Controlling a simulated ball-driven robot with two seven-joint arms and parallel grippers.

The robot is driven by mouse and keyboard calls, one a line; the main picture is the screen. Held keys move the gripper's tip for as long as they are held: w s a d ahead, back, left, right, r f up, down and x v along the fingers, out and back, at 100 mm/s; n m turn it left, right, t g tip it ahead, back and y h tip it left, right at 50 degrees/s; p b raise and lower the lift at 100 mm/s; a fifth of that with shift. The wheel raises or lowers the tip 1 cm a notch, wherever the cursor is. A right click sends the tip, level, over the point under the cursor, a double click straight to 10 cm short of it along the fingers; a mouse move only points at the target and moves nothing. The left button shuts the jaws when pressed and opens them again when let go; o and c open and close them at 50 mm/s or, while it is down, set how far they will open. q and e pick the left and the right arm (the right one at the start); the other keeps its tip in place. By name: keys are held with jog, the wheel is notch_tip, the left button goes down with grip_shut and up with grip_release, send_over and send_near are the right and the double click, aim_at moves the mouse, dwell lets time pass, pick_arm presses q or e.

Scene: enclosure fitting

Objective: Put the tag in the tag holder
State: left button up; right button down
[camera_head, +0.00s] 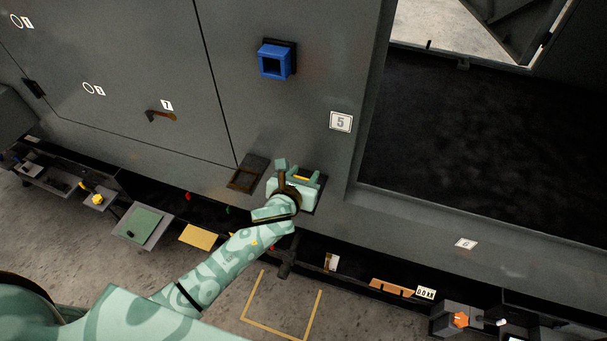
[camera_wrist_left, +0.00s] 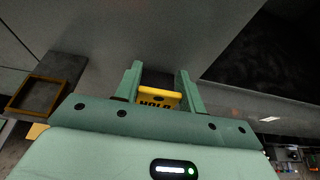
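The yellow tag (camera_wrist_left: 158,97), with dark lettering that seems to read HOLD, sits between the fingers of my left gripper (camera_wrist_left: 160,88). It fills the gap and appears to touch both fingers. In the head view my left gripper (camera_head: 298,172) is close to the grey wall, and only a little yellow of the tag (camera_head: 301,178) shows. A dark block with an empty brown frame (camera_head: 246,174), which looks like the tag holder, is just left of the gripper. The frame also shows at the left of the wrist view (camera_wrist_left: 35,95). My right gripper is not in view.
A blue square box (camera_head: 275,60) is on the wall above, and a label 5 (camera_head: 341,121) is at its right. A large dark opening (camera_head: 470,130) lies further right. Low shelves with a green plate (camera_head: 143,225) and an orange knob (camera_head: 460,319) run below.

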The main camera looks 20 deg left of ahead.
pick_arm(q)
jog(key=o, duration=0.4)
jog(key=shift+r, duration=0.25)
jog(key=p+v, duration=0.3)
jog(key=v, duration=0.9)
jog(key=shift+p, duration=0.35)
jog(key=shift+a+f, duration=0.1)
jog(key=shift+f, duration=0.05)
